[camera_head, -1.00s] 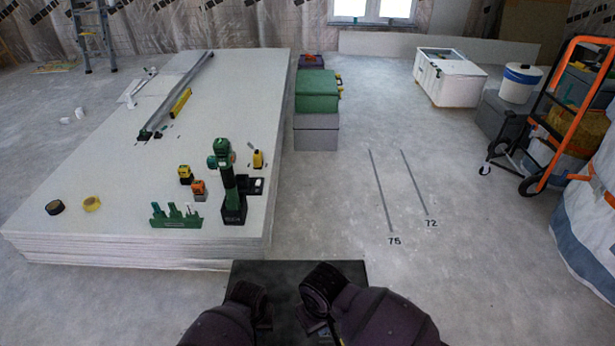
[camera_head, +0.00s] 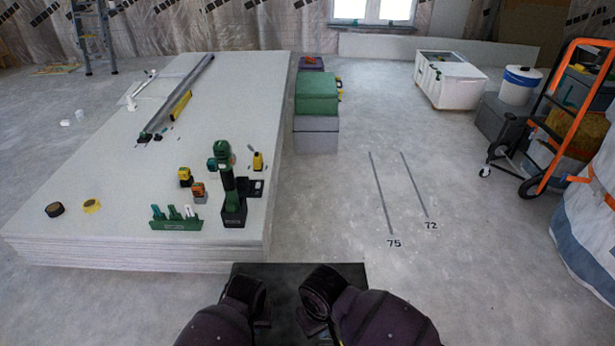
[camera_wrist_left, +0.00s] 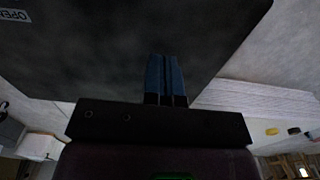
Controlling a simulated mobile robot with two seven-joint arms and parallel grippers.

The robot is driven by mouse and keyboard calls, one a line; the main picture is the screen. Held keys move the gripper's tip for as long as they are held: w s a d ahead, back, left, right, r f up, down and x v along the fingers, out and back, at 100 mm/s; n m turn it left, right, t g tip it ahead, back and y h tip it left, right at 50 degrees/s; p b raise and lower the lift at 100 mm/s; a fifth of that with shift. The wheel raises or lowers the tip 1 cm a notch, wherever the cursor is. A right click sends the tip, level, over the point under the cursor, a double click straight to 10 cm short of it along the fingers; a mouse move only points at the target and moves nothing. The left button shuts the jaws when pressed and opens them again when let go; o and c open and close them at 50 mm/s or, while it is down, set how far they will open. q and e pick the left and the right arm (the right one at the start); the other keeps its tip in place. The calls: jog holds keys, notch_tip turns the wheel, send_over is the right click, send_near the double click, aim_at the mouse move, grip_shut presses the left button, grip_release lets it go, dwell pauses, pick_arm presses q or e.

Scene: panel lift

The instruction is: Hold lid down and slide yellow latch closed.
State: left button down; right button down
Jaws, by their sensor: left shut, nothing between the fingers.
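A dark flat surface (camera_head: 290,273), which may be the lid, lies at the bottom middle of the head view. Both my arms reach over it and hide much of it. In the left wrist view a large dark panel (camera_wrist_left: 120,45) fills the upper part, with an upside-down "OPEN" label (camera_wrist_left: 14,15) in the corner. My left gripper (camera_wrist_left: 166,58) has its blue fingers together, empty, in front of this panel; contact cannot be told. My right gripper's fingers are hidden below its wrist in the head view. I cannot make out the yellow latch clearly.
A stack of pale boards (camera_head: 120,205) stands ahead on the left, with a green tool (camera_head: 230,185), tape rolls and other small tools on top. Green and grey cases (camera_head: 316,130) stand beyond. An orange hand truck (camera_head: 560,120) is at the right.

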pick_arm(q)
jog(key=shift+r, duration=2.8)
